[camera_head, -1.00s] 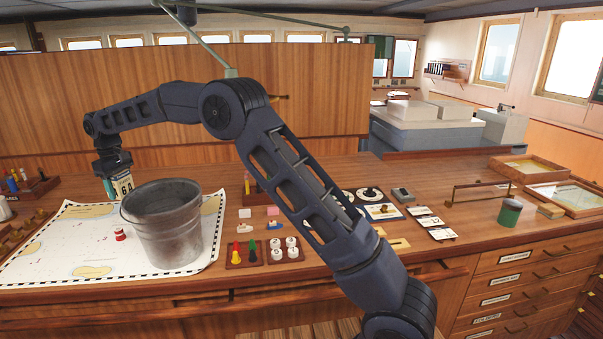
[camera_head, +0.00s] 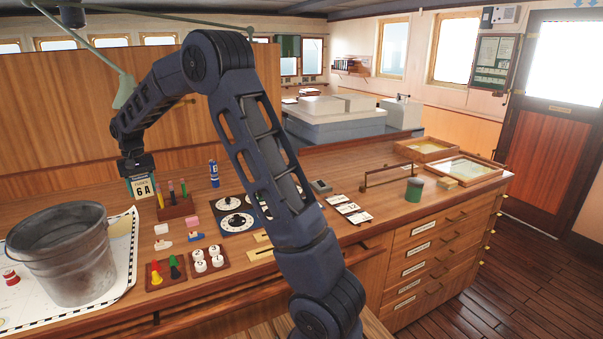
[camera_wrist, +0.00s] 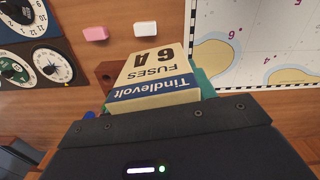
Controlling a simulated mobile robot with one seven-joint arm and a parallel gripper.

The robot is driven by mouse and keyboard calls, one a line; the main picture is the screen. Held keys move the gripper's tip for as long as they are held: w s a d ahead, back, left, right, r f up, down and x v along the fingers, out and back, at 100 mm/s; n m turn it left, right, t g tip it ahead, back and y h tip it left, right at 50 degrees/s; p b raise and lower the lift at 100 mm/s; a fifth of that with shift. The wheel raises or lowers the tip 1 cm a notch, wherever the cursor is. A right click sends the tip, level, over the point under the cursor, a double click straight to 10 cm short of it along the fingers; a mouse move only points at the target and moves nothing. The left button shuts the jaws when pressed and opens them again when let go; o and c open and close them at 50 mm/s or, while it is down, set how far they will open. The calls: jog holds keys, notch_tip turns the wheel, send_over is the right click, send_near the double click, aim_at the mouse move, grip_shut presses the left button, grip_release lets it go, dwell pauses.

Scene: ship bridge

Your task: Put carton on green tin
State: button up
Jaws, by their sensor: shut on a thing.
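The carton (camera_head: 142,187) is a small cream and blue box marked "6A". In the wrist view the carton (camera_wrist: 155,78) also reads "FUSES" and "Tindlevolt". My gripper (camera_head: 138,176) is shut on the carton and holds it above the left part of the counter, behind the bucket. The wrist view shows my gripper (camera_wrist: 160,108) at the carton's lower end, with its fingers mostly hidden. The green tin (camera_head: 414,190) stands upright on the counter at the right, well apart from my gripper.
A metal bucket (camera_head: 65,255) stands on the chart (camera_head: 122,255) at left. A peg rack (camera_head: 176,207), a dial panel (camera_head: 236,215) and a blue can (camera_head: 214,174) lie between carton and tin. A thin handle-like bar (camera_head: 392,174) stands beside the tin. Framed trays (camera_head: 462,168) lie behind it.

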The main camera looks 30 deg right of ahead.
jog(key=w+d+r+m, duration=0.2)
jog(key=d+m, duration=0.1)
jog(key=d, duration=1.8)
jog(key=w+d+r+m, duration=0.1)
jog(key=d+r+m, duration=0.1)
jog(key=d, duration=1.8)
jog(key=w+d+r+m, duration=0.2)
jog(key=d+m, duration=0.1)
jog(key=d, duration=1.8)
notch_tip(320, 180, up, 8)
jog(key=m, duration=0.3)
send_over(416, 181)
notch_tip(416, 181, down, 20)
jog(key=shift+w+d+r, duration=0.1)
jog(key=shift+d, duration=0.05)
